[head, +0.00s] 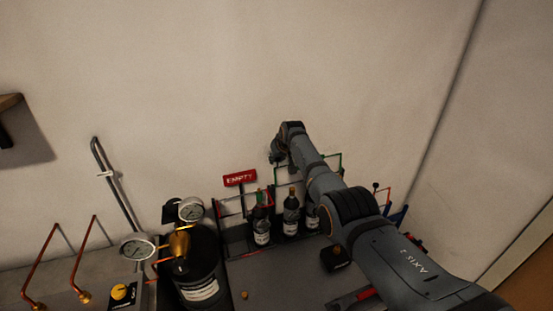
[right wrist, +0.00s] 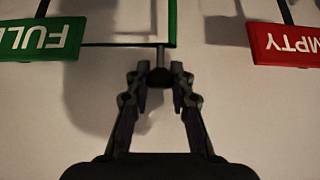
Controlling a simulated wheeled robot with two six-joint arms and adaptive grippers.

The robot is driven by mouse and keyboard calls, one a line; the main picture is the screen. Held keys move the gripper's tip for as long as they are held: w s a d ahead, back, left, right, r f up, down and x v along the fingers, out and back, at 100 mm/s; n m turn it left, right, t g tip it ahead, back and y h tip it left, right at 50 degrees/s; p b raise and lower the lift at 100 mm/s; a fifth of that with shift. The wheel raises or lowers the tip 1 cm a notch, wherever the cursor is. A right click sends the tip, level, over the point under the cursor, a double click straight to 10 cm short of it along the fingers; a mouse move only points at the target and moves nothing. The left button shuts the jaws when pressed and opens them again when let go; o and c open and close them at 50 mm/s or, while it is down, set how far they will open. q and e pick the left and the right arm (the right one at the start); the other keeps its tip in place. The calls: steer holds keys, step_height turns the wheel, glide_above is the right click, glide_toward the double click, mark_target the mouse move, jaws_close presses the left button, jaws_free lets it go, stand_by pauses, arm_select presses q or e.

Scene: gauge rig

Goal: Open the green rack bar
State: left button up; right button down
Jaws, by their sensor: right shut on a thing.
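The green rack bar (right wrist: 173,22) is a thin green frame at the top of the right wrist view, with a dark round knob (right wrist: 160,76) at its lower edge. My right gripper (right wrist: 160,84) is shut on this knob, one finger on each side. In the head view part of the green bar (head: 340,163) shows behind my right arm, against the wall. There my right gripper (head: 277,153) is at the far end of the arm, small and partly hidden by the wrist. My left gripper is not in view.
A red EMPTY sign (head: 240,178) stands left of the arm, above dark bottles (head: 291,212) in the rack. A black tank with gauges (head: 190,209) stands further left. A green FULL sign (right wrist: 38,38) shows in the wrist view. A black block (head: 336,258) lies beneath my arm.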

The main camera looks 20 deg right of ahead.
steer(key=shift+f, duration=0.15)
steer(key=c, duration=1.1)
jaws_free()
steer(key=shift+c, duration=0.2)
steer(key=v, duration=1.2)
